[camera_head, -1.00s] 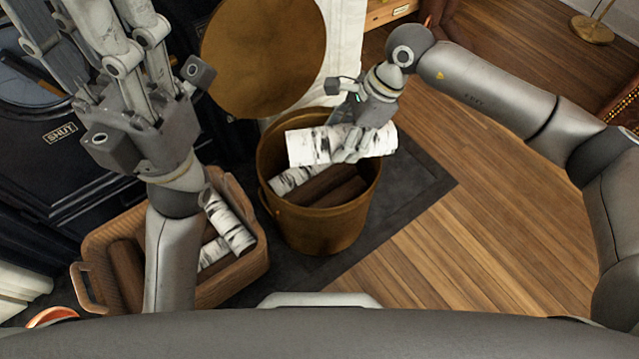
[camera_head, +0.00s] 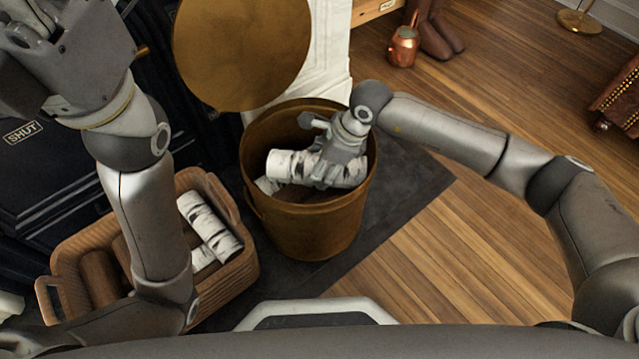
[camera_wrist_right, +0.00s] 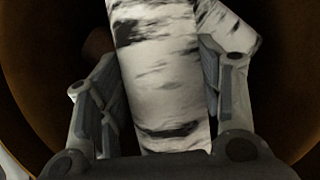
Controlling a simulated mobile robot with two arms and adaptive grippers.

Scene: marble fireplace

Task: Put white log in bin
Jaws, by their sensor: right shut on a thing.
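The bin (camera_head: 308,232) is a round brass-coloured bucket in the middle of the head view. My right gripper (camera_head: 332,172) is shut around a white log (camera_head: 288,164) with black bark marks, and holds it inside the bin's mouth, lying roughly level. The wrist view shows the fingers on both sides of this log (camera_wrist_right: 160,75). Another white log (camera_head: 267,186) lies lower in the bin, mostly hidden; it also shows in the wrist view (camera_wrist_right: 226,32). My left gripper (camera_head: 55,55) is at the upper left, its fingertips cut off by the frame edge.
A wicker basket (camera_head: 228,285) at lower left holds white logs (camera_head: 208,222) and brown logs (camera_head: 98,275). A round brass lid-like disc (camera_head: 243,45) stands behind the bin. A copper can (camera_head: 403,46) stands further back. The wooden floor (camera_head: 430,240) right of the bin is clear.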

